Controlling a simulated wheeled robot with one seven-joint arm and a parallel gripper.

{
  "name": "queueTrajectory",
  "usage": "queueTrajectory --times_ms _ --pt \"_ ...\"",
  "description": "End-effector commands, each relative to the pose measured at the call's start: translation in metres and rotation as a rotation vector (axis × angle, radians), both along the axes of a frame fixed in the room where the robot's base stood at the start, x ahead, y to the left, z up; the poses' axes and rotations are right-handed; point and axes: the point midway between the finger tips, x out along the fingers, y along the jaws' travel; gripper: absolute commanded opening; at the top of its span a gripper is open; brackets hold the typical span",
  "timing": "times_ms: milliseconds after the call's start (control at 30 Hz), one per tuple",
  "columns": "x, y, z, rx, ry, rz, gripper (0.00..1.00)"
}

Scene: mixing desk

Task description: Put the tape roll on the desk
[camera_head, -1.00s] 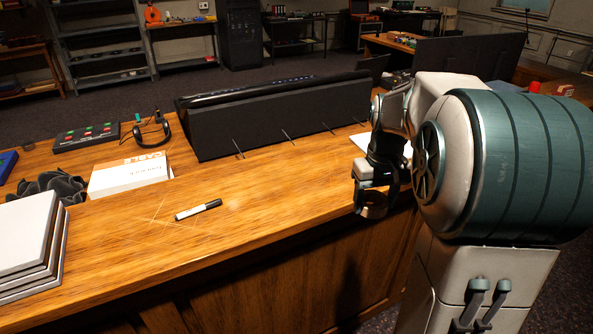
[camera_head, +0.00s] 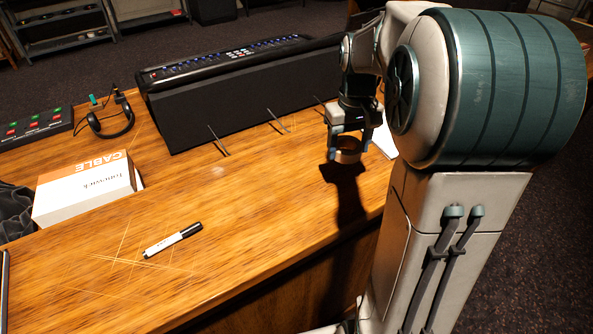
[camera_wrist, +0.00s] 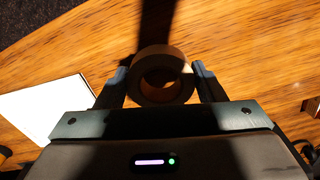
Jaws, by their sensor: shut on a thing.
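The tape roll (camera_wrist: 163,93) is a brown ring, held between the two fingers of my gripper (camera_wrist: 160,80) in the wrist view. In the head view the tape roll (camera_head: 347,156) hangs below my gripper (camera_head: 347,145), over the right part of the wooden desk (camera_head: 240,215). My gripper is shut on it. A dark shadow of the arm and roll falls on the desk below, and the roll looks apart from the surface. The wood of the desk (camera_wrist: 240,60) fills most of the wrist view.
A black mixing console (camera_head: 240,100) stands along the back of the desk. A white sheet or pad (camera_wrist: 45,108) lies beside the gripper. A marker (camera_head: 173,240), a cable box (camera_head: 85,190) and headphones (camera_head: 108,125) lie to the left. The middle of the desk is clear.

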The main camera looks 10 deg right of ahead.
Motion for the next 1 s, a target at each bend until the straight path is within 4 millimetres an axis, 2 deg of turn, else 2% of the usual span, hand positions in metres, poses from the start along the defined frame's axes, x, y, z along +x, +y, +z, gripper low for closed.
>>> queueTrajectory --times_ms 200,433,633,833,1000 --pt "0.007 0.052 -0.029 0.001 0.004 0.008 0.40" --pt "0.013 0.092 -0.054 0.001 0.003 0.004 0.40" --pt "0.015 0.100 -0.066 0.000 0.003 0.000 0.40" --pt "0.014 0.100 -0.094 0.000 0.004 0.000 0.40" --pt "0.015 0.100 -0.101 0.000 0.000 0.000 0.40"
